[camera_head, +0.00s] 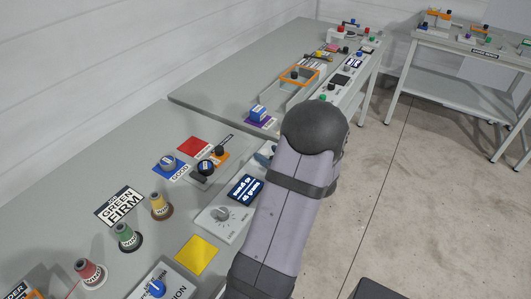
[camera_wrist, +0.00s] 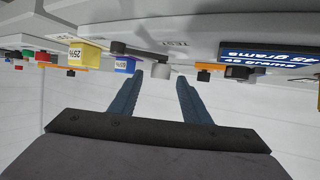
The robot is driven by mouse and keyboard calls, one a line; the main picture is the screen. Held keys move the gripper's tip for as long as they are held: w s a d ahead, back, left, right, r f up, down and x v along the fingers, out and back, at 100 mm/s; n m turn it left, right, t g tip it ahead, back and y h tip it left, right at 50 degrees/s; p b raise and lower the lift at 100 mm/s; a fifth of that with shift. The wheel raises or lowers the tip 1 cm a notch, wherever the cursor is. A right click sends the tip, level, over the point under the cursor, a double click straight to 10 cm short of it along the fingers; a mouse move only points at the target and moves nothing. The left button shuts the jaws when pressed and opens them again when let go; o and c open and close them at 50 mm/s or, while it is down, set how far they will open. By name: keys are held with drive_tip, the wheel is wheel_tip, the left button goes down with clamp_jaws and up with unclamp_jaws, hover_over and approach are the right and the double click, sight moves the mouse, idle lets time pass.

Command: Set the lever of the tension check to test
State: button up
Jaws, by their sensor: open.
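The wrist view is upside down. The word TEST (camera_wrist: 175,43) is printed on a grey panel. A pale grey round knob (camera_wrist: 160,70), which looks like the lever's end, stands by this word. My gripper (camera_wrist: 161,77) is open, with its two blue fingers either side of the knob in that view; I cannot tell if they touch it. A dark display reading 45 grams (camera_wrist: 268,57) is on the panel side, and it also shows in the head view (camera_head: 245,188). In the head view my arm hides the lever and most of my gripper.
A grey dial (camera_head: 222,213), a yellow card (camera_head: 197,255) and thread spools (camera_head: 159,206) stand on the near table. An orange-based black knob (camera_wrist: 204,74) and a blue block (camera_wrist: 124,65) flank the fingers in the wrist view.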

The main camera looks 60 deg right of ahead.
drive_tip(key=shift+v, duration=2.25)
drive_tip(key=shift+w, duration=0.15)
